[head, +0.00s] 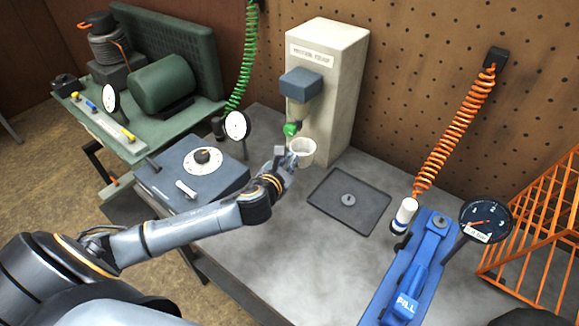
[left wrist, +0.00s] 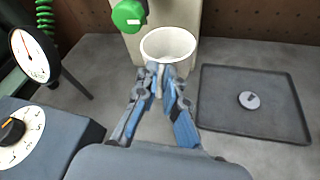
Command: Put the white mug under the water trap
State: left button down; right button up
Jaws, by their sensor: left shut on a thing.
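The white mug (head: 304,149) is upright at the foot of the tall beige water trap (head: 342,95), just below and right of its green knob (head: 291,129). In the left wrist view the mug (left wrist: 170,44) shows its open, empty-looking mouth, with the green knob (left wrist: 128,14) up and left of it. My left gripper (head: 288,158) reaches in from the left and is shut on the near side of the mug; its fingertips (left wrist: 161,72) meet there. I cannot tell whether the mug touches the bench. My right gripper is not in view.
A dark tray (head: 330,206) with a small round part lies right of the mug. A grey dial box (head: 170,185) and a white gauge (head: 237,126) stand left. A blue fill tool (head: 420,262) and orange rack (head: 545,235) are at the right. The bench front is clear.

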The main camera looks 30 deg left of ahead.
pick_arm(q)
jog(key=w+a+f, duration=0.1)
jog(key=f, duration=0.1)
jog(key=w+a+f, duration=0.1)
jog(key=w+f, duration=0.1)
jog(key=w+a+f, duration=0.1)
jog(key=w+f, duration=0.1)
jog(key=shift+a+f, duration=0.15)
jog(key=shift+a, duration=0.25)
notch_tip(320, 180, down, 3)
jog(key=shift+f+b, duration=0.2)
jog(key=shift+b, duration=0.15)
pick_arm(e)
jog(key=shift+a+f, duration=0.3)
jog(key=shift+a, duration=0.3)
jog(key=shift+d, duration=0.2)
pick_arm(q)
jog(key=c, duration=1.4)
grip_release()
jog(key=shift+c, duration=0.2)
